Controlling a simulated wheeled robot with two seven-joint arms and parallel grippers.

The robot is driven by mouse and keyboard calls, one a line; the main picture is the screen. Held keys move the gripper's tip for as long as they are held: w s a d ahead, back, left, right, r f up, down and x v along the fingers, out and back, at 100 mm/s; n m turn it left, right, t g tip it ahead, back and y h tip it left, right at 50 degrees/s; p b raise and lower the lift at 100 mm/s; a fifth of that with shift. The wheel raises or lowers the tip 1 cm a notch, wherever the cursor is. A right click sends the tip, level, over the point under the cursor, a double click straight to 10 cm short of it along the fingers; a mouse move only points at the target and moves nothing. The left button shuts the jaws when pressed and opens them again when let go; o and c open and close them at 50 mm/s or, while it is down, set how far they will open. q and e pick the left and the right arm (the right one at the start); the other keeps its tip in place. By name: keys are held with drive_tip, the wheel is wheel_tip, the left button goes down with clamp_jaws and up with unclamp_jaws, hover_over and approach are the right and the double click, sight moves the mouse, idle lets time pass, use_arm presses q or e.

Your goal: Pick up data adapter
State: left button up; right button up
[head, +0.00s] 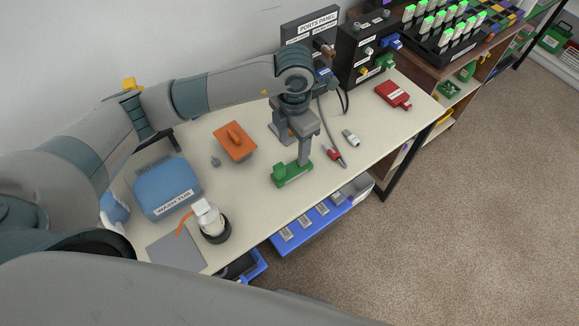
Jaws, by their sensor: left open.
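My left gripper (294,152) hangs over the middle of the table, pointing down, with its two fingers apart and nothing seen between them. A green block-shaped piece (291,175) lies on the table just below it, and the nearer fingertip overlaps its far edge in the picture; I cannot tell if they touch. A red adapter-like piece (393,94) with a plug end lies farther right on the table. No readable label shows which one is the data adapter. My right gripper is not in view.
A grey cable with a red plug (334,154) and a grey connector (351,138) lie right of the gripper. An orange piece (235,142) and a blue wash tub (166,187) stand left. The ports panel (309,26) and a black box (354,55) stand behind. The table's front edge is near.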

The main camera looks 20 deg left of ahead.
use_arm(q)
drive_tip(key=p, duration=0.1)
hover_over(289, 171)
drive_tip(key=f, duration=0.2)
drive_tip(key=d+f, duration=0.1)
drive_tip(key=f, duration=0.1)
drive_tip(key=shift+w+f, duration=0.15)
drive_tip(key=shift+w, duration=0.05)
drive_tip(key=shift+f, duration=0.7)
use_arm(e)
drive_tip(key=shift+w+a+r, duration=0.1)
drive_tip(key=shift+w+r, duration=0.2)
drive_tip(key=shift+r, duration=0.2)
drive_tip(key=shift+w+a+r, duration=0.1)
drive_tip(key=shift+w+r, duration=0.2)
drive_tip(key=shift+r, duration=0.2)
use_arm(q)
drive_tip(key=shift+p, duration=0.3)
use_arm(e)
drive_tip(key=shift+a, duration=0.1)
